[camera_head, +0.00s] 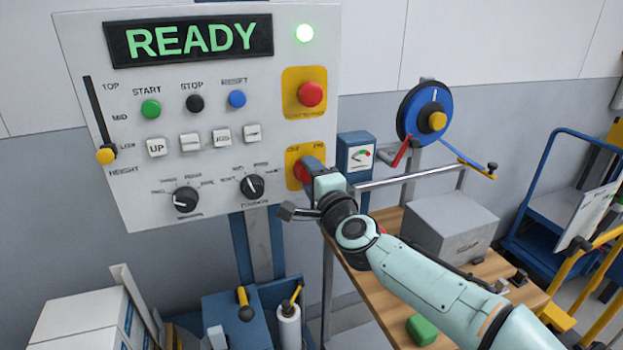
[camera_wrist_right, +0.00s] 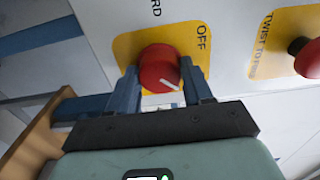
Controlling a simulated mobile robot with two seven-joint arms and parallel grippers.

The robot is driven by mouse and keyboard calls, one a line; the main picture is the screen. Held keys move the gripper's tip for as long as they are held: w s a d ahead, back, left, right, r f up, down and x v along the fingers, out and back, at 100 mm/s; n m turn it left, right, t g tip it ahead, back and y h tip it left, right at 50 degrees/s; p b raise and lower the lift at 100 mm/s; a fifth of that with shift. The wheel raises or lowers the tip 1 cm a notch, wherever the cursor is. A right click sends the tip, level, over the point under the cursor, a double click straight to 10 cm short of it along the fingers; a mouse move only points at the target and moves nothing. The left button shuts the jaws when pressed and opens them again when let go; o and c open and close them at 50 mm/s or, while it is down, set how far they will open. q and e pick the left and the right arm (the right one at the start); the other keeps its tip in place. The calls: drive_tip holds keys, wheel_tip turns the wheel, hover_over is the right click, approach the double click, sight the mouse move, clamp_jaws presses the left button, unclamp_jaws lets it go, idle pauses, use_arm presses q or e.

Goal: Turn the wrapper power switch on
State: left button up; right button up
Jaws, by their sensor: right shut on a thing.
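The wrapper power switch is a red rotary knob (camera_head: 301,172) on a yellow plate (camera_head: 291,153) at the lower right of the control panel. My right gripper (camera_head: 318,180) is at the knob and partly covers it. In the right wrist view, my right gripper (camera_wrist_right: 161,82) is shut on the red knob (camera_wrist_right: 158,66), with one finger on each side. A white pointer line shows on the knob's face, angled to the lower right in that view. The word OFF shows beside it; the other label is hard to read. My left gripper is out of view.
A red emergency button (camera_head: 310,94) sits above the switch. A wooden bench (camera_head: 385,285) with a grey box (camera_head: 452,228) is below right.

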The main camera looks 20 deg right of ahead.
idle(0.5)
drive_tip(key=o, duration=1)
drive_tip(key=shift+o, duration=0.2)
drive_tip(key=s, duration=1.3)
drive_tip(key=shift+s+a, duration=0.2)
drive_tip(key=shift+a, duration=0.15)
